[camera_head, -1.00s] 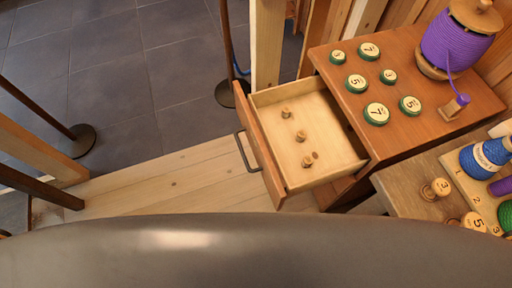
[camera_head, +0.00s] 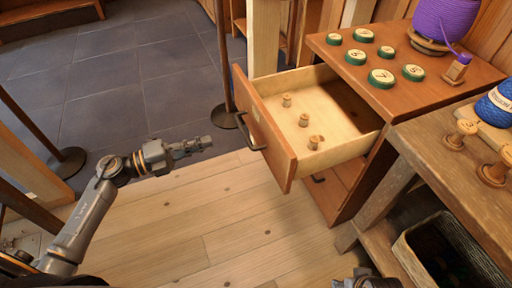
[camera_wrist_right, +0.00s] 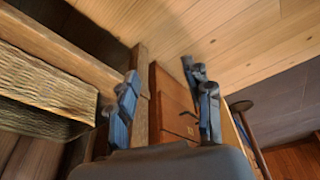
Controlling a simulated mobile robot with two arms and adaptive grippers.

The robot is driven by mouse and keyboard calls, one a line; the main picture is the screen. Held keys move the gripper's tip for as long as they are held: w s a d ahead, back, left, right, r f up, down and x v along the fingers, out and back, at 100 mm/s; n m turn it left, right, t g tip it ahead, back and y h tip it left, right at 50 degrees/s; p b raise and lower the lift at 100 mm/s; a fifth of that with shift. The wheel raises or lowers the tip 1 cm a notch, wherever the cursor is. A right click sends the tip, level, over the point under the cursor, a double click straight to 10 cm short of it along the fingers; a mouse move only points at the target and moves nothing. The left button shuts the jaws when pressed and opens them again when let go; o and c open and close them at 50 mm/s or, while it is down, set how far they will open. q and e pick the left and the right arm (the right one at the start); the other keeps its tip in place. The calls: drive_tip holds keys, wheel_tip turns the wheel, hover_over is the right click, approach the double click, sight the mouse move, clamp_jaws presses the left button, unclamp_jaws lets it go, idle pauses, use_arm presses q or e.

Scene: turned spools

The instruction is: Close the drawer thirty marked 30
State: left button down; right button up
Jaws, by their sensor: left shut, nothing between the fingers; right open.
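A wooden drawer (camera_head: 264,128) stands pulled out of the brown cabinet (camera_head: 398,98), with a dark bar handle (camera_head: 250,133) on its front. Several small wooden spools (camera_head: 304,120) stand inside it. No number 30 is legible on it. My left gripper (camera_head: 205,144) is shut and empty, left of the drawer front and apart from the handle. My right gripper (camera_head: 368,282) shows only partly at the bottom edge, below the cabinet. In the right wrist view it (camera_wrist_right: 167,88) is open, with the cabinet's brown wood seen between its blue-grey fingers.
Green-rimmed numbered discs (camera_head: 381,77) and a purple spool (camera_head: 446,22) stand on the cabinet. A wooden workbench (camera_head: 458,150) is at the right, with a dark-lined basket (camera_head: 440,250) below. A dark post (camera_head: 225,70) stands behind the drawer. The plank floor before the drawer is clear.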

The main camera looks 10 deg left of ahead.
sight(264, 125)
use_arm(q)
drive_tip(key=x, duration=1.2)
drive_tip(key=shift+w+d, duration=0.15)
drive_tip(key=shift+d, duration=0.2)
drive_tip(key=shift+w+d, duration=0.3)
drive_tip(key=shift+d, duration=0.2)
drive_tip(key=shift+w+d, duration=0.1)
use_arm(e)
wheel_tip(264, 125, up, 2)
drive_tip(key=shift+r, duration=0.15)
use_arm(q)
drive_tip(key=shift+d, duration=0.1)
use_arm(e)
drive_tip(key=shift+s, duration=0.1)
